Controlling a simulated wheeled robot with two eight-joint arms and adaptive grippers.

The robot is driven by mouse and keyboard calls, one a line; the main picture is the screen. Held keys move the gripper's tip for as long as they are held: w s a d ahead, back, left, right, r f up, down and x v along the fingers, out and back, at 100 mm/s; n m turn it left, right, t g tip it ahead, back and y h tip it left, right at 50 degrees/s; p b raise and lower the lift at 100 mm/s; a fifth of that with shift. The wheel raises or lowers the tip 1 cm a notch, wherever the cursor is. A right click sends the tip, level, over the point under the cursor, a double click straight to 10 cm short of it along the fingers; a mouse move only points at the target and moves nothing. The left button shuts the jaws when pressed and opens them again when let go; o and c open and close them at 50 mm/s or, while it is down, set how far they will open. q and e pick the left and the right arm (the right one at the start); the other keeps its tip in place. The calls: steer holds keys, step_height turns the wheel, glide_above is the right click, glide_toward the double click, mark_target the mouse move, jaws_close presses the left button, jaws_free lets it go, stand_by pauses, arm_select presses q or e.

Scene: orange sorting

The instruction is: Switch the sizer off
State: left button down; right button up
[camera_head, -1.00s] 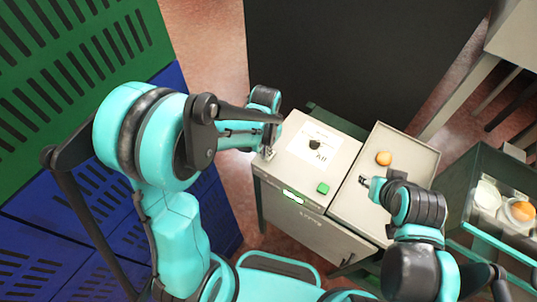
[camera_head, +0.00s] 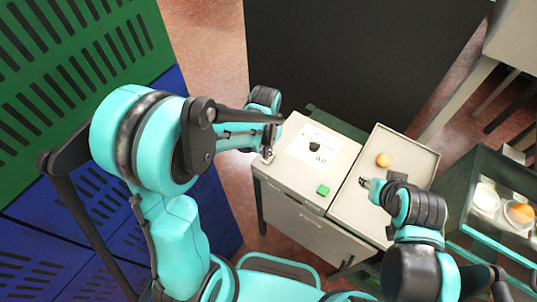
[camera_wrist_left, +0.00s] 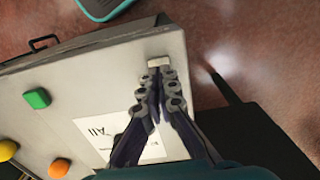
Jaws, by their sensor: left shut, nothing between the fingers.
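The sizer (camera_head: 340,147) is a pale box with a white label reading "All" and a square green button (camera_head: 323,190) near its front edge. My left gripper (camera_head: 267,156) is at the box's front left corner. In the left wrist view its shut fingers (camera_wrist_left: 160,85) are at a small pale switch-like block (camera_wrist_left: 158,62) on the box's edge, seemingly touching it, with nothing between them. The front panel of the sizer shows no lit strip. My right gripper (camera_head: 364,183) is over the tray part on the right; its finger opening is too small to judge.
A dark green bin (camera_head: 468,200) with pale dishes stands at the far right. Green and blue slatted crates (camera_head: 70,60) fill the left. A dark panel (camera_head: 350,50) stands behind.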

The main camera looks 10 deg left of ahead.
arm_select(q)
steer(key=shift+r+p, duration=1.7)
steer(key=shift+r, duration=0.95)
arm_select(e)
step_height(320, 180, up, 4)
steer(key=shift+f, duration=0.15)
arm_select(q)
steer(key=shift+s+a+f+b, duration=0.1)
steer(key=shift+s+b, duration=0.05)
steer(key=shift+b, duration=0.25)
steer(key=s+a+f+n+t+b, duration=0.1)
steer(key=s+a+n+t+b, duration=0.1)
steer(key=s+b, duration=0.3)
steer(key=s+a+f+n+t+b, duration=0.2)
steer(key=s+t+b, duration=0.3)
steer(key=b, duration=0.5)
steer(key=shift+a+f+b, duration=0.25)
steer(key=shift+f+b, duration=0.05)
arm_select(e)
step_height(320, 180, down, 16)
steer(key=shift+f, duration=0.15)
